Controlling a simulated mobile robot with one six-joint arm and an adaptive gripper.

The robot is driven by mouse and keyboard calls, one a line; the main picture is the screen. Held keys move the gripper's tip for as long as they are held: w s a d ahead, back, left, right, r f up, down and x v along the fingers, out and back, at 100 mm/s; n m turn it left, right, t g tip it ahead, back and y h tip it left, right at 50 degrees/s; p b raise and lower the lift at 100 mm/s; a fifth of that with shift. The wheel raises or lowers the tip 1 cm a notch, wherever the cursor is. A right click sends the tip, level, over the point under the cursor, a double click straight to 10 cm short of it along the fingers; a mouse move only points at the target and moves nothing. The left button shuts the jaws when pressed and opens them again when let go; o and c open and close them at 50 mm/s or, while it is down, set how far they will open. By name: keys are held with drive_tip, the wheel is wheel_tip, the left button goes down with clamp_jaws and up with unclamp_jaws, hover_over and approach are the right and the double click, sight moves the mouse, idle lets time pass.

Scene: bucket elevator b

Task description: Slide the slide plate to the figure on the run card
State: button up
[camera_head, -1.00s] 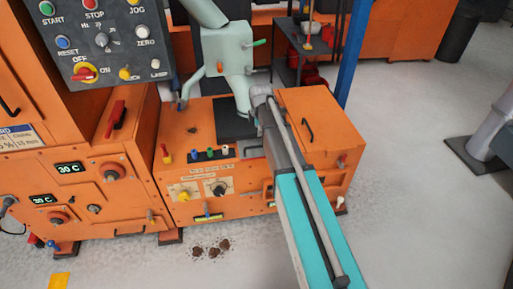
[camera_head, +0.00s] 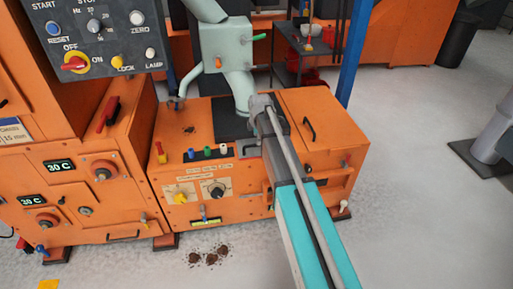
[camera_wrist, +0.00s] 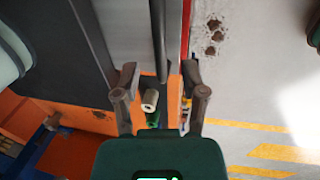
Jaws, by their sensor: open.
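I cannot single out the slide plate for certain. A dark flat plate (camera_head: 229,118) lies on top of the low orange machine, under the pale green chute. The card (camera_head: 13,131) at the left edge is cut off; "15 mm" seems to be on it. My arm reaches over the machine in the head view and hides part of its top; my fingertips are not clear there. In the wrist view my gripper (camera_wrist: 159,98) is open and empty. I cannot tell whether either finger touches anything.
The pale green chute (camera_head: 223,48) stands over the machine. A control console (camera_head: 95,35) is at upper left. A blue post (camera_head: 356,50) stands behind. Open grey floor (camera_head: 420,220) lies to the right.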

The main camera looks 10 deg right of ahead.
drive_tip(key=shift+w+f+b, duration=0.2)
drive_tip(key=shift+f+b, duration=0.65)
drive_tip(key=shift+f, duration=0.15)
drive_tip(key=shift+w+f+b, duration=0.2)
drive_tip(key=shift+f+b, duration=0.6)
drive_tip(key=shift+f, duration=0.15)
clamp_jaws()
drive_tip(key=shift+s, duration=0.1)
